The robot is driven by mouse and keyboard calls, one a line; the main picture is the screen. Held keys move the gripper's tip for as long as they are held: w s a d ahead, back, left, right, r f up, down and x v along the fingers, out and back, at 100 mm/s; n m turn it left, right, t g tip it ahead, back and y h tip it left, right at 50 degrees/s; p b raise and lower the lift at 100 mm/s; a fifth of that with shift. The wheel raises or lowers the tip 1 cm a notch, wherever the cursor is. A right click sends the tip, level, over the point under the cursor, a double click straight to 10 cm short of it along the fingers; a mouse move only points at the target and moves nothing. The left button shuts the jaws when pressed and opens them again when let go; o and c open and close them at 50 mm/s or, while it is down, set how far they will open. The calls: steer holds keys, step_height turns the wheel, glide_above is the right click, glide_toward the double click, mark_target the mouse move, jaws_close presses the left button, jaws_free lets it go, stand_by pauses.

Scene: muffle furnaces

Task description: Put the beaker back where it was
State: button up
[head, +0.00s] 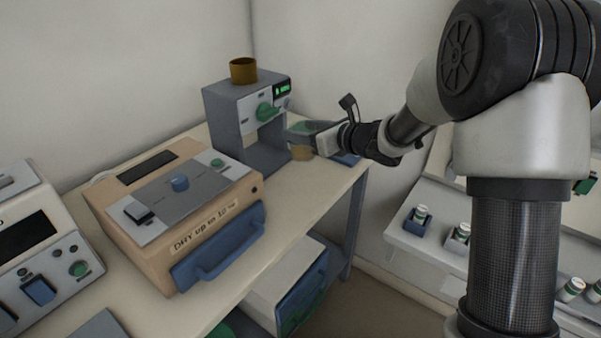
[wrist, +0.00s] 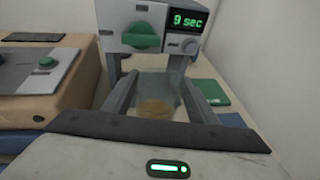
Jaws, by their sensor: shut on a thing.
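The beaker (wrist: 156,90) is clear, with something brown at its bottom. It stands between the two fingers of my gripper (wrist: 160,95), which is shut on it. In the head view my gripper (head: 309,134) reaches in from the right to the front of the grey machine (head: 232,118). The beaker's brown bottom (head: 302,153) shows just below the fingers there; its upper part is mostly hidden. In the wrist view the grey machine (wrist: 113,41) stands directly ahead, with a green knob and a display reading 9 sec. I cannot tell whether the beaker touches the table.
A brown cup (head: 243,71) stands on top of the machine. A tan furnace (head: 150,235) with a blue handle stands to its left on the table (head: 330,180). A blue pad (head: 347,159) lies near the table's right end. Small vials stand on a white shelf at right.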

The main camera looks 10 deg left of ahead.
step_height(320, 180, down, 9)
steer(key=shift+w+d+f+b, duration=0.1)
steer(key=shift+d+b, duration=0.05)
steer(key=shift+b, duration=0.8)
steer(key=shift+f+b, duration=0.25)
steer(key=shift+b, duration=0.1)
steer(key=o, duration=1.2)
steer(key=shift+r, duration=0.1)
